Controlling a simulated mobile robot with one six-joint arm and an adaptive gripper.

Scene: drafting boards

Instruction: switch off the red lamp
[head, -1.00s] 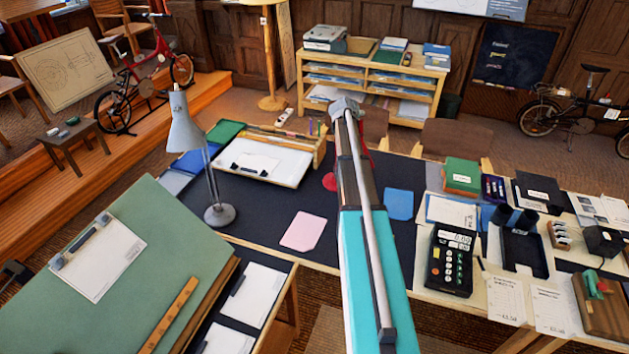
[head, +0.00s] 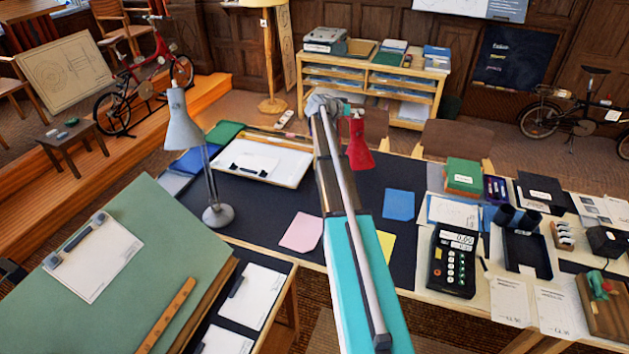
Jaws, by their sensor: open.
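The red lamp (head: 360,150) stands on the dark desk mat, beyond my arm. Its red shade and a bit of its upper joint show to the right of the arm. Its base and most of its stem are hidden behind my arm, and no switch can be made out. I cannot tell whether it is lit. My gripper (head: 324,104) is at the far end of my raised arm, just left of the lamp's top in the picture. It is open, small and seen from behind, with its fingers mostly hidden. I cannot tell whether it touches the lamp.
A grey lamp (head: 186,130) stands at the left of the dark mat (head: 270,205). Pink (head: 302,232), blue (head: 399,204) and yellow (head: 385,246) sheets lie flat near my arm. A calculator (head: 453,262) and black holder (head: 522,250) are at right. A green drafting board (head: 150,250) fills the left front.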

